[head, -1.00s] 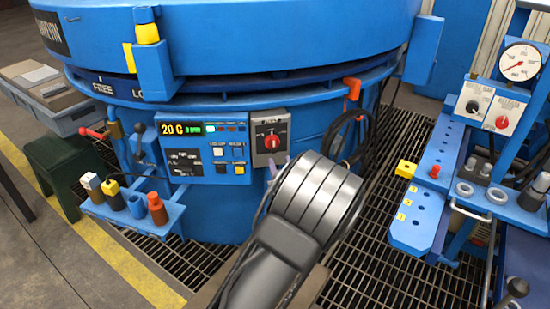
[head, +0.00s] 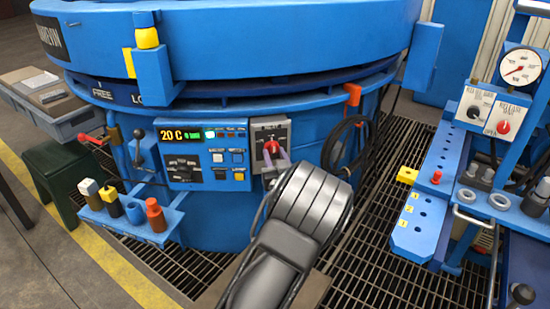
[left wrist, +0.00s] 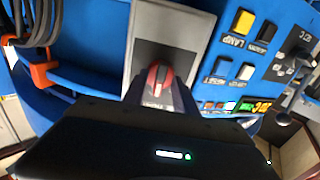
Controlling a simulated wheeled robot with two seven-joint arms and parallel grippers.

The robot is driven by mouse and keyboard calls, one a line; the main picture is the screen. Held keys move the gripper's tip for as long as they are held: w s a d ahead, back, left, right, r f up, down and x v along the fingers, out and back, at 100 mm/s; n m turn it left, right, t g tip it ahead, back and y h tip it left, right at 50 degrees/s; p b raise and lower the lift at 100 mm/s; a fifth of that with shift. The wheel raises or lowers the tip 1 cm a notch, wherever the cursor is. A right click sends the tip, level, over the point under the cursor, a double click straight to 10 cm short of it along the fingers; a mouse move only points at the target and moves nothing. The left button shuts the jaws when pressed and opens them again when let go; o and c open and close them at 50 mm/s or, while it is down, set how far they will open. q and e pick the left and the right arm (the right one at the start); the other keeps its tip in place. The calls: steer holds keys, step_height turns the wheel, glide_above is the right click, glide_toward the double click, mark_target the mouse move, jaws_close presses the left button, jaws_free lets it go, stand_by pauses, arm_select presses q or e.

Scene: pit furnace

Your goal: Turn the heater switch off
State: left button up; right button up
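The heater switch (head: 271,145) is a red rotary knob on a light grey plate, at the right end of the furnace's blue control panel. In the left wrist view the red knob (left wrist: 160,76) shows near the middle, just beyond the fingers. My left gripper (head: 276,160) is at the switch, with its two fingertips apart, one toward each side of the knob. I cannot tell whether the fingers touch it. The gripper looks open, and its body hides the area below the switch plate. My right gripper is not in view.
The panel display (head: 181,134) reads 20 C, with buttons and a dark breaker close by. A shelf (head: 170,222) with small cylinders juts out at left. A black cable coil (head: 345,145) hangs right of the switch. A blue stand with a gauge (head: 520,66) is at far right.

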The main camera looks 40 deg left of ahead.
arm_select(q)
steer(key=shift+c, duration=0.4)
jaws_close()
